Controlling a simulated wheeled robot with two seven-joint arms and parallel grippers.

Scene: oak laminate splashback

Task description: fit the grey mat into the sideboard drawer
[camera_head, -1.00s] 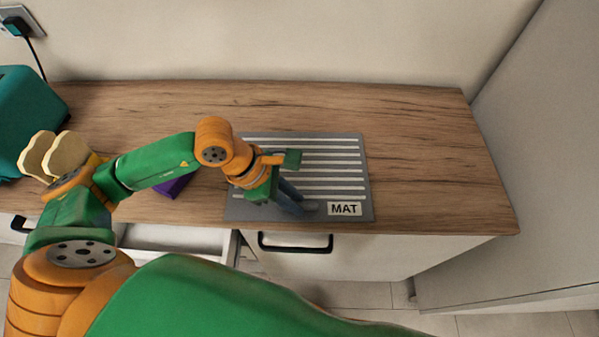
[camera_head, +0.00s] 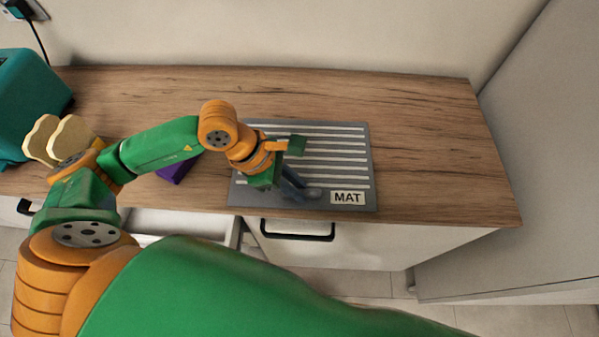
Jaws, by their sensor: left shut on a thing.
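The grey mat (camera_head: 365,165) lies flat on the wooden sideboard top, with pale stripes and a "MAT" label at its front right. My left gripper (camera_head: 280,165) is over the left part of the mat. It is shut on a dark blue-grey long thing (camera_head: 293,183), whose greyer end (camera_head: 312,193) lies over the mat near the label. The gripper hides part of that thing. An open white drawer (camera_head: 180,222) shows below the front edge, left of the mat, partly hidden by my arm. My right gripper is out of view.
A purple object (camera_head: 175,171) sits on the top behind my forearm, left of the mat. A teal toaster (camera_head: 30,105) with bread slices (camera_head: 70,137) stands at the far left. A black handle (camera_head: 298,232) is on the closed front. The top is clear right of the mat.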

